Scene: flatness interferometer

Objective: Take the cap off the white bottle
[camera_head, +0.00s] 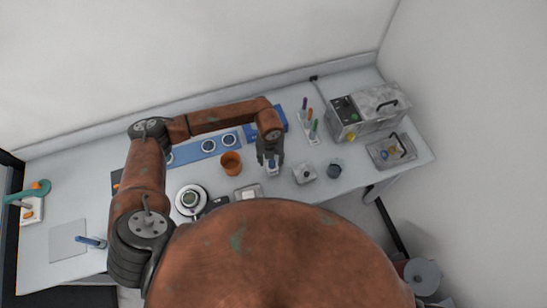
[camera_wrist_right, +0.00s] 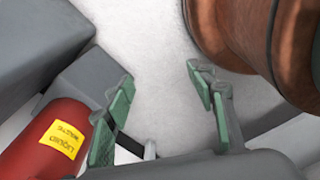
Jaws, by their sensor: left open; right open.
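My left gripper (camera_head: 270,160) reaches down over the middle of the worktable. It is open, with its fingers around or just above the top of a small white and blue item (camera_head: 272,170), which looks like the white bottle. The fingers hide its top, so I cannot make out the cap or tell whether they touch it. My right gripper (camera_wrist_right: 160,112) shows in the right wrist view with its green-padded fingers apart and nothing between them. It is not seen in the head view.
An orange cup (camera_head: 231,163) stands left of the left gripper. A small metal block (camera_head: 304,174) and a dark cup (camera_head: 334,169) stand to its right. A grey machine (camera_head: 368,112) and metal tray (camera_head: 391,152) are at the right. A red container (camera_wrist_right: 42,148) lies near my right gripper.

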